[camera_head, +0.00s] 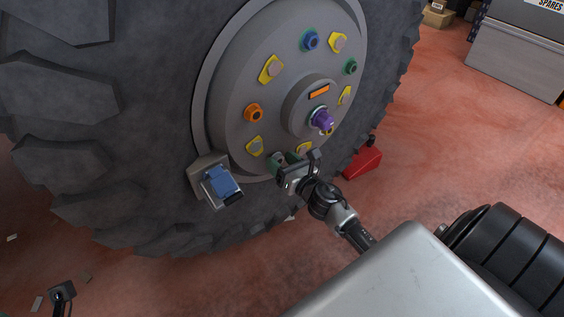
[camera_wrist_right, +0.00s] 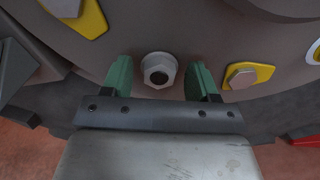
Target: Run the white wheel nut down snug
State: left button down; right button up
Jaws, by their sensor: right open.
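The white wheel nut (camera_wrist_right: 160,70) sits low on the grey wheel hub (camera_head: 232,100), its dark central hole facing my right wrist camera. My right gripper (camera_wrist_right: 160,80) is open, with one green fingertip on each side of the nut and a small gap to each. In the head view the right gripper (camera_head: 282,160) is at the hub's lower edge and hides the nut. How far the nut stands off the hub I cannot tell.
Coloured nuts, blue (camera_head: 311,41), green (camera_head: 351,67), orange (camera_head: 254,113) and purple (camera_head: 322,119), and several yellow tabs surround the hub. A blue block in a grey holder (camera_head: 221,182) is left of my gripper.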

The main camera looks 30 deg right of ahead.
jog(key=c, duration=0.9)
jog(key=shift+c, duration=0.2)
jog(key=shift+m, duration=0.3)
